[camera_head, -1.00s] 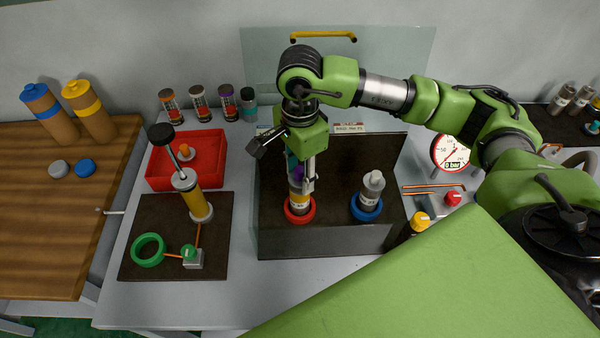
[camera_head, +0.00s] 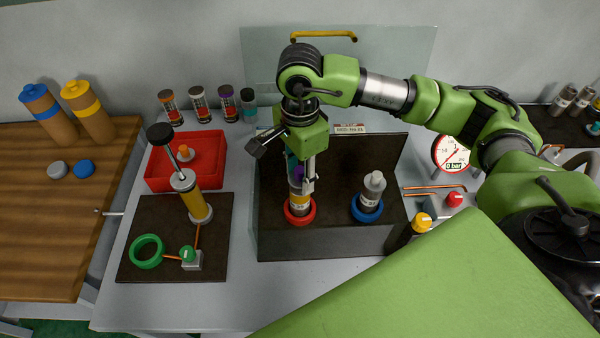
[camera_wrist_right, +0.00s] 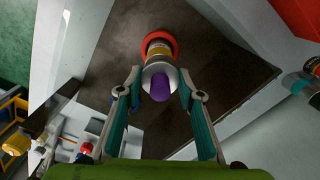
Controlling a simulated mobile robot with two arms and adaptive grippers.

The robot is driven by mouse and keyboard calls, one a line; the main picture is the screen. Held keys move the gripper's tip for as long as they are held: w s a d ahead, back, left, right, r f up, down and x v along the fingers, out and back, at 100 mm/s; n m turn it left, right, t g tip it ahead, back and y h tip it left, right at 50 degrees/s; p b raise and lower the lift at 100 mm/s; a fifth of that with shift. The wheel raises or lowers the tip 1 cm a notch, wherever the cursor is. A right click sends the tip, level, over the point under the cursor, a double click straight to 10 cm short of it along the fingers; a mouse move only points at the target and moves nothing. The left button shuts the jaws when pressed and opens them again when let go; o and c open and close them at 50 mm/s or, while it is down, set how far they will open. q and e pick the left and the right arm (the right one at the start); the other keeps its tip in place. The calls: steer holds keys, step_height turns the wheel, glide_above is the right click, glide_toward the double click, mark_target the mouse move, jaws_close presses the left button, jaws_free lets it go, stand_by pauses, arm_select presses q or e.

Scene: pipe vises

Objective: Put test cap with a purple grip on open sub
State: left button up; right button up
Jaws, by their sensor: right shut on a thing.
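The test cap with a purple grip (camera_wrist_right: 160,88) has a silver body and stands in line with a sub (camera_head: 298,203) with a yellow-brown band. The sub is upright in the red ring (camera_head: 300,216) of the dark vise block. The cap's purple part (camera_head: 297,171) shows partly behind the fingers in the head view. My right gripper (camera_head: 301,180) points down and is shut on the cap, a teal-padded finger on each side in the wrist view (camera_wrist_right: 159,80). I cannot tell whether the cap is fully seated. My left gripper is out of view.
A capped sub (camera_head: 372,188) stands in the blue ring (camera_head: 367,208) to the right. A red tray (camera_head: 158,180), a hand pump (camera_head: 194,196) and several capped tubes are on the left. A pressure gauge (camera_head: 451,154) and a yellow knob (camera_head: 421,221) stand right of the block.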

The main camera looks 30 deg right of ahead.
mark_target(300, 170)
steer(key=shift+b, duration=0.4)
steer(key=shift+f+b, duration=1.35)
steer(key=o, duration=1.3)
steer(key=shift+r, duration=0.1)
step_height(300, 170, up, 12)
steer(key=shift+s+f, duration=0.1)
